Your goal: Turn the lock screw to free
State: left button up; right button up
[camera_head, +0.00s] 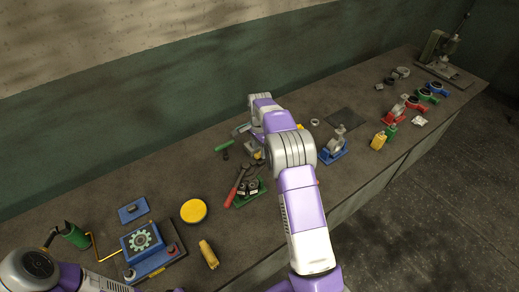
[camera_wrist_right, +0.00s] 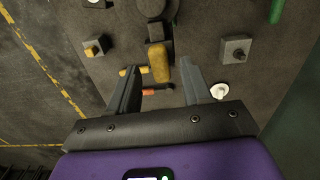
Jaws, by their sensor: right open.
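In the right wrist view, a yellow-ochre handle-like piece (camera_wrist_right: 160,69) hangs from a dark block under a round grey casting (camera_wrist_right: 157,8). My right gripper (camera_wrist_right: 162,72) is open, its two fingers apart on either side of the ochre piece in the picture. I cannot tell whether they touch it. An orange piece (camera_wrist_right: 157,92) shows lower, between the fingers. I cannot tell which part is the lock screw. In the head view my right arm hides most of the right gripper (camera_head: 256,136) and the casting there. My left gripper is out of view; only its arm shows at lower left.
A green tray (camera_head: 238,201) with dark parts and a red-handled tool lie left of my right arm. A blue-based fixture (camera_head: 333,151) stands to its right. A yellow disc (camera_head: 193,211) and a blue gear box (camera_head: 142,241) are further left. A wall runs behind the bench.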

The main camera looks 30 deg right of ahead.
jog(key=shift+f, duration=0.7)
